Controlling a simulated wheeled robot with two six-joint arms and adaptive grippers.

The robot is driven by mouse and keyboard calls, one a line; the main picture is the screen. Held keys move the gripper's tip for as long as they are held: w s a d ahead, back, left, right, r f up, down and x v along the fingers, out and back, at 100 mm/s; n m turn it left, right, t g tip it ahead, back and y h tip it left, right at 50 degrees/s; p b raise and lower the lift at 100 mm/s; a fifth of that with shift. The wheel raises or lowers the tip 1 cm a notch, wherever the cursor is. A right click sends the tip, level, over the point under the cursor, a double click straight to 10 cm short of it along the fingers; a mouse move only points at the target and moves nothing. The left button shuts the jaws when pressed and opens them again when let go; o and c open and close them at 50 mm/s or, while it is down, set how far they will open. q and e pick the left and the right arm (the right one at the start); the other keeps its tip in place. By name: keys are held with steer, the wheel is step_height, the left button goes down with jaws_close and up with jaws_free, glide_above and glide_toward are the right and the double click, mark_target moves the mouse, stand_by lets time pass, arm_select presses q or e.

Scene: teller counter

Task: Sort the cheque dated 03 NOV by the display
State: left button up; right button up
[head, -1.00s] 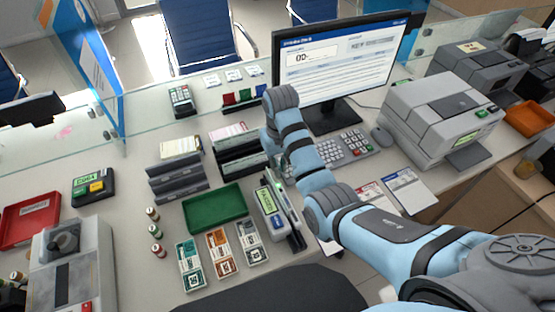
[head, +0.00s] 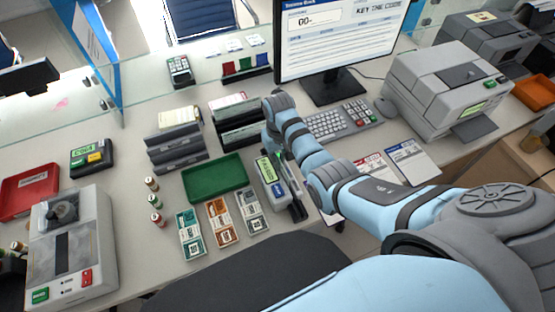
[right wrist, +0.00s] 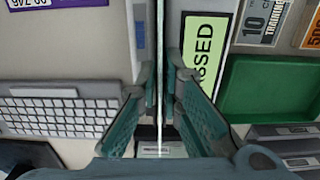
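My right gripper (right wrist: 161,85) is down at the grey reader (head: 272,188), with its two teal fingers close together on either side of a narrow gap. A thin pale strip shows edge-on in that gap; I cannot tell whether it is a cheque or whether the fingers press on it. The reader's green display (right wrist: 203,62) reads "PASSED". No date 03 NOV is legible. Black paper racks (head: 178,148) stand left of the reader, one with a yellowish slip on top. My left gripper is out of view.
A green tray (head: 216,180) and several banknote bundles (head: 222,222) lie left of the reader. A keyboard (head: 325,124) and a numeric keypad (head: 358,112) stand behind it. Printed sheets (head: 412,160) and a grey printer (head: 445,95) are to the right.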

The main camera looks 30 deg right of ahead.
steer(key=shift+w, duration=0.2)
jaws_close()
steer(key=shift+r, duration=0.15)
step_height(320, 180, up, 3)
steer(key=p, duration=0.3)
steer(key=shift+r, duration=0.9)
step_height(320, 180, up, 6)
steer(key=shift+r, duration=0.25)
